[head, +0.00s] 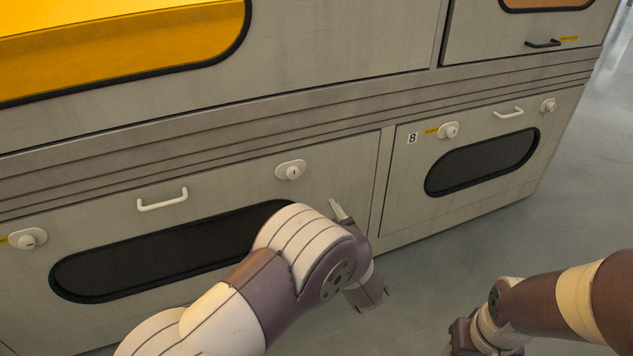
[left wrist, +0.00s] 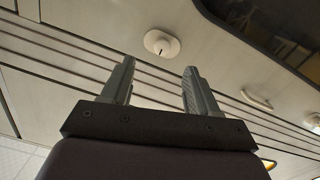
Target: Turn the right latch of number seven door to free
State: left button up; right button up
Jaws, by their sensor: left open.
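The lower left door (head: 235,185) has a dark oval window, a white handle (head: 162,200) and two white latches; its number is not in view. Its right latch (head: 291,170) is an oval plate with a round knob and a small dark slot. The latch also shows in the left wrist view (left wrist: 162,43), just beyond and between the fingertips. My left gripper (head: 339,210) is open and empty, apart from the latch, with its hand partly hidden by my arm. The left latch (head: 27,238) is at the far left. My right gripper (head: 465,338) is low, partly cut off, its fingers unclear.
Door 8 (head: 455,165), with its own latches, handle and window, is to the right. A ribbed grey ledge (head: 200,128) runs above the doors, below a yellow-lit window (head: 120,45). Grey floor (head: 560,220) is clear at the right.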

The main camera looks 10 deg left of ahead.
aim_at(294, 175)
pick_arm(q)
jog(key=shift+y, duration=0.3)
jog(key=b+x, duration=0.2)
jog(key=x, duration=0.2)
jog(key=b+x, duration=0.2)
jog(key=x, duration=0.2)
jog(key=r+b+x, duration=0.1)
jog(key=b+x, duration=0.2)
jog(key=x, duration=0.1)
jog(key=shift+s+a, duration=0.2)
jog(key=shift+a, duration=0.2)
jog(key=shift+w+a+r, duration=0.15)
jog(key=shift+w, duration=0.15)
